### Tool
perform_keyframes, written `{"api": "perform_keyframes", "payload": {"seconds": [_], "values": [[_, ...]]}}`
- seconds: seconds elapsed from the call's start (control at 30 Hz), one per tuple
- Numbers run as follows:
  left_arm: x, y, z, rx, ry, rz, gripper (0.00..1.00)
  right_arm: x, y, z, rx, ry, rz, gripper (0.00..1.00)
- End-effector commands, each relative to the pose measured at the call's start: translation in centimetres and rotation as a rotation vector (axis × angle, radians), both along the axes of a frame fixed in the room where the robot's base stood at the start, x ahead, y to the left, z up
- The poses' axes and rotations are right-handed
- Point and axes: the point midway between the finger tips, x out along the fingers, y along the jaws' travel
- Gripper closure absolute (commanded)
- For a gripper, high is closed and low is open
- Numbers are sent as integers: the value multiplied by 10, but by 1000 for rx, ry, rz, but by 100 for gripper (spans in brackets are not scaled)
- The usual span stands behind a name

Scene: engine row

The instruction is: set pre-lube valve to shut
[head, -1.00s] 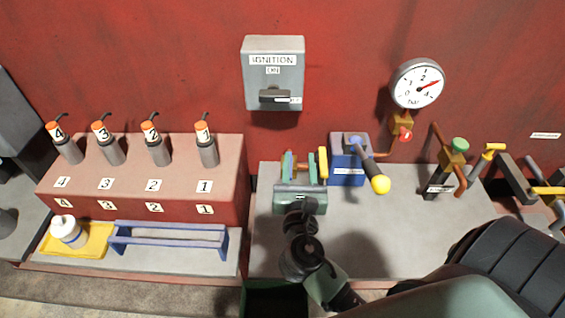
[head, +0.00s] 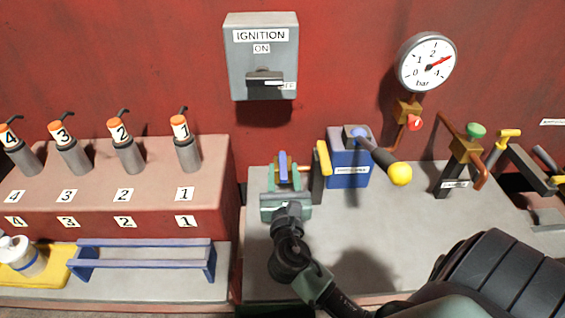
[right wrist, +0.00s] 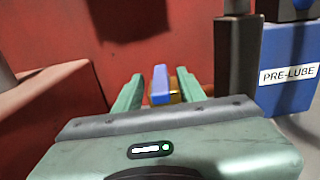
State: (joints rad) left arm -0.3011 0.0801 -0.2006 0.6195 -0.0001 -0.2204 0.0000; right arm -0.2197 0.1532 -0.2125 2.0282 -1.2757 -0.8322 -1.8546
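A valve with an upright blue handle (head: 283,164) and brass fittings stands on the grey bench at the centre. My right gripper (head: 284,178) is over it, fingers apart. In the right wrist view, the blue handle (right wrist: 160,84) stands between the two green fingers (right wrist: 159,92), with a visible gap on each side; brass shows behind it. Just right is the blue box (head: 350,170), marked PRE-LUBE in the right wrist view (right wrist: 288,74), with a yellow-knobbed lever (head: 399,173) slanting down right. The gripper body hides the valve's lower part. My left gripper is not in view.
A yellow handle (head: 324,158) on a dark post stands close right of my gripper. Farther right are a green-knobbed brass valve (head: 467,147) and the pressure gauge (head: 427,62). The ignition box (head: 261,70) is on the red wall. The numbered ledge (head: 100,165) is left.

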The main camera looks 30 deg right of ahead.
Motion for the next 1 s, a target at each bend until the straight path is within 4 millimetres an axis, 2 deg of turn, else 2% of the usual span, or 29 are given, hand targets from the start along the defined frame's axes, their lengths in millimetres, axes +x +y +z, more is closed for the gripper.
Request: {"api": "perform_keyframes", "payload": {"seconds": [0.1, 0.23, 0.57, 0.67, 0.7, 0.73, 1.0], "values": [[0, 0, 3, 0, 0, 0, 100, 16, -10, 2, -1, -2, -2, 60], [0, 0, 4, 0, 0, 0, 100, 26, -16, 1, -1, -1, 0, 60], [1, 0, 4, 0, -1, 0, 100, 30, -19, 0, 1, 0, 0, 60], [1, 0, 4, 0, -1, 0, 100, 30, -19, 0, 1, 0, 0, 85], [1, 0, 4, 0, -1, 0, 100, 30, -19, 0, 1, 0, 0, 96], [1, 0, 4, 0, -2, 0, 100, 30, -19, 0, 1, 0, 0, 100], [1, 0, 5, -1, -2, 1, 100, 30, -18, 0, 1, 0, 0, 100]]}}
